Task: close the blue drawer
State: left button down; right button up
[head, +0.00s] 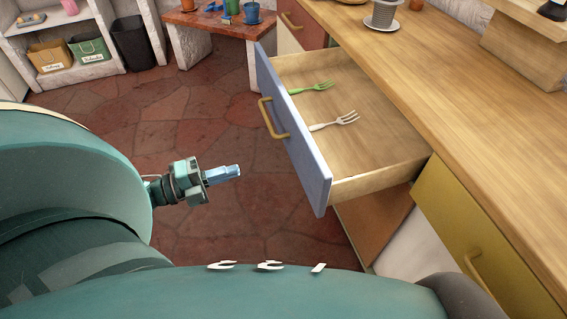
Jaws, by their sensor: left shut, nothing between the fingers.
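The blue drawer (294,128) is pulled far out from under the wooden counter. Its blue front faces left and carries a tan handle (272,118). A green fork (312,88) and a pale fork (336,121) lie inside on the drawer's wooden bottom. My left gripper (238,170) is shut and empty, to the left of the drawer front and apart from it, pointing right. My right gripper is not in view.
The wooden counter (452,98) runs along the right, with a yellow drawer front (470,235) below it. A red table (217,24) with pots stands at the back. A black bin (133,42) stands beside shelves. The tiled floor left of the drawer is clear.

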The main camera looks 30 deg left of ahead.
pick_arm(q)
jog(key=m, duration=0.1)
send_near(297, 154)
jog(key=shift+g+h, duration=0.3)
jog(key=shift+h, duration=0.1)
jog(key=x, duration=0.6)
jog(key=shift+w+a+f, duration=0.1)
jog(key=shift+w, duration=0.45)
